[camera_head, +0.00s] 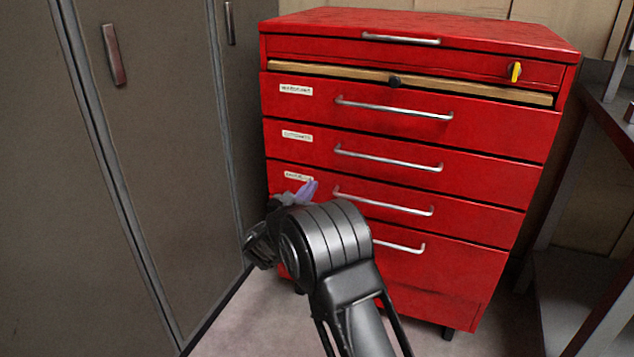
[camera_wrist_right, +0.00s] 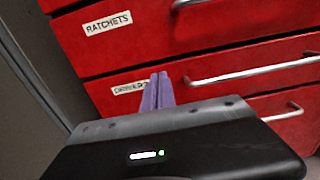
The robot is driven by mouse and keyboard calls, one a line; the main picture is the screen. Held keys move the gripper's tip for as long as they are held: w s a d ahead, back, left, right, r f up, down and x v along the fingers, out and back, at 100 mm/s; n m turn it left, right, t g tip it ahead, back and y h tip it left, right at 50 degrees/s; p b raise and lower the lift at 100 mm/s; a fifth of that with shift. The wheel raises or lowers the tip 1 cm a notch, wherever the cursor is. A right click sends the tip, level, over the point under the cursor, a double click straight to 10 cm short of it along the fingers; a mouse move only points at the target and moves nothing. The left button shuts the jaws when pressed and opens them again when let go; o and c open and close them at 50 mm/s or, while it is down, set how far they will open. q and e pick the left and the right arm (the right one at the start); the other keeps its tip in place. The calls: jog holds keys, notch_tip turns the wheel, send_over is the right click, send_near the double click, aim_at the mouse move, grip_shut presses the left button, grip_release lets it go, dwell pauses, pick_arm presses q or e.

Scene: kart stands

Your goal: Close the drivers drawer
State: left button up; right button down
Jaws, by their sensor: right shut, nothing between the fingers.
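The drivers drawer (camera_head: 385,194) is the third large labelled drawer in the red cabinet. It has a silver bar handle, and its front looks about level with the drawers around it; I cannot tell whether a small gap is left. The drawer also shows in the right wrist view (camera_wrist_right: 218,92), with its label partly covered by my fingers. My right gripper (camera_head: 309,190) is shut and empty, its purple fingertips in front of the drawer's left part, left of the handle. The fingertips show in the right wrist view (camera_wrist_right: 157,90); whether they touch the front is unclear. My left gripper is out of view.
The ratchets drawer (camera_head: 400,152) is just above, and another drawer (camera_head: 440,270) lies below. A wooden board (camera_head: 450,88) shows under the cabinet top. Grey lockers (camera_head: 150,170) stand close on the left. A dark metal shelf (camera_head: 590,275) stands at the right.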

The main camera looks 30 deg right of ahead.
jog(key=p+v, duration=0.1)
jog(key=v, duration=0.7)
jog(key=shift+f+p, duration=0.15)
jog(key=shift+p, duration=0.15)
jog(key=shift+w, duration=0.2)
